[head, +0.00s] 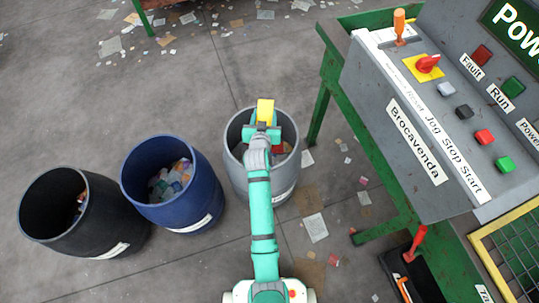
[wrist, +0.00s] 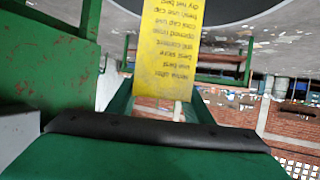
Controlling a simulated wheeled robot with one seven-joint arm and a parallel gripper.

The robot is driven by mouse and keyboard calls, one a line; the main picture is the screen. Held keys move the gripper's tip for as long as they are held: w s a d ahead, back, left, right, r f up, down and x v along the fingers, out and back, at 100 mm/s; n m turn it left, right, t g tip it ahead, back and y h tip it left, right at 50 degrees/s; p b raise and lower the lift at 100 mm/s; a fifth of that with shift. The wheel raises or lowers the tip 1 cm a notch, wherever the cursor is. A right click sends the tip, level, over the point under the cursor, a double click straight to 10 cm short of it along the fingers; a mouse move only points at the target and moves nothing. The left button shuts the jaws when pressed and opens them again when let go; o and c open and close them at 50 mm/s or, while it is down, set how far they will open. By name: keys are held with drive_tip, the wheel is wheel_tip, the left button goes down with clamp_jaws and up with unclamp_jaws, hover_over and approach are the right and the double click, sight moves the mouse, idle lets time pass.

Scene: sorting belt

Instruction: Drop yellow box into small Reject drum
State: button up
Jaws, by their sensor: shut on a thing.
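The yellow box (head: 265,110) is held in my gripper (head: 263,130), over the far part of the opening of the small grey drum (head: 285,190). In the wrist view the yellow box (wrist: 168,45) shows printed text and sits at the far end of my gripper (wrist: 160,95). My gripper is shut on it. The drum has a white label low on its side, its text unreadable here. Some red and other items show inside the drum, partly hidden by my arm.
A blue drum (head: 143,205) with mixed scraps and a black drum (head: 45,235) stand to the left. A grey control panel (head: 375,120) on a green frame (head: 325,75) stands to the right. Paper scraps litter the floor.

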drive_tip(key=shift+f, duration=2.8)
drive_tip(key=o, duration=1.4)
drive_tip(key=shift+c, duration=0.2)
drive_tip(key=shift+s, duration=0.15)
drive_tip(key=v, duration=1)
drive_tip(key=shift+s, duration=0.25)
drive_tip(key=shift+r, duration=0.1)
